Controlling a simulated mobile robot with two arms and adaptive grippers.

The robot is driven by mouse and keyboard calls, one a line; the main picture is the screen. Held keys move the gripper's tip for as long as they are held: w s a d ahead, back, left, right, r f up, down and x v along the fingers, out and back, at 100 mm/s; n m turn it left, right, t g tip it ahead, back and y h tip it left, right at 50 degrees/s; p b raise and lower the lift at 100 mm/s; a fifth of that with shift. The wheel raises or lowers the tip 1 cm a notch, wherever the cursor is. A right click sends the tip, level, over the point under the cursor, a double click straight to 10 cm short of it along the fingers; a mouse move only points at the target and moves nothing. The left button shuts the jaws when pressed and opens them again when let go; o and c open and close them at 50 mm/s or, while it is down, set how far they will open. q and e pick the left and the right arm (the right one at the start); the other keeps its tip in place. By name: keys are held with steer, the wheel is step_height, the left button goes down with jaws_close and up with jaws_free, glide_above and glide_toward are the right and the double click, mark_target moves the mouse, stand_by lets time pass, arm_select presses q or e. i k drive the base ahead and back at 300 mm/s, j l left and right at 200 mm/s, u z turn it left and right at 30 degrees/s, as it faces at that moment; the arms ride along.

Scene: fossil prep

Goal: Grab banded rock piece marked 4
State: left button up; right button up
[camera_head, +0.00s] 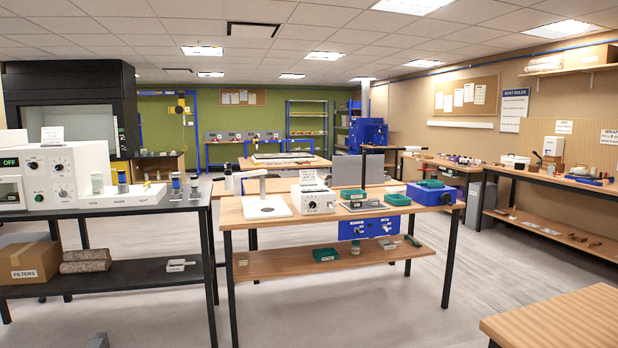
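I cannot make out a banded rock piece marked 4 in the head view; any markings on the small pieces are too small to read. A rough grey-brown rock-like block (86,261) lies on the lower shelf of the dark bench at left. Small items too small to identify lie on the right wall bench (520,177) and its lower shelf. Neither of my grippers shows clearly in the view.
A wooden workbench (262,222) with a white-and-grey device (313,199) and green trays (397,199) stands in the middle. A dark bench (105,207) is at left, a wooden tabletop (570,322) at lower right. Grey floor (510,258) is clear between centre and right benches.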

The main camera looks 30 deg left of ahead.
mark_target(372, 202)
steer(key=i+j+u, duration=0.1)
steer(key=i+j, duration=0.2)
steer(key=i, duration=0.2)
steer(key=i+j+u, duration=0.1)
steer(key=i+j, duration=0.15)
steer(key=i, duration=0.3)
steer(key=i+j+u, duration=0.1)
steer(key=i+j, duration=0.15)
steer(key=i, duration=0.3)
steer(key=i+j+u, duration=0.1)
steer(key=i, duration=0.45)
steer(key=i+j, duration=0.2)
steer(key=i, duration=0.35)
steer(key=i+l+u, duration=0.1)
steer(key=i+u, duration=0.2)
steer(key=i, duration=1.15)
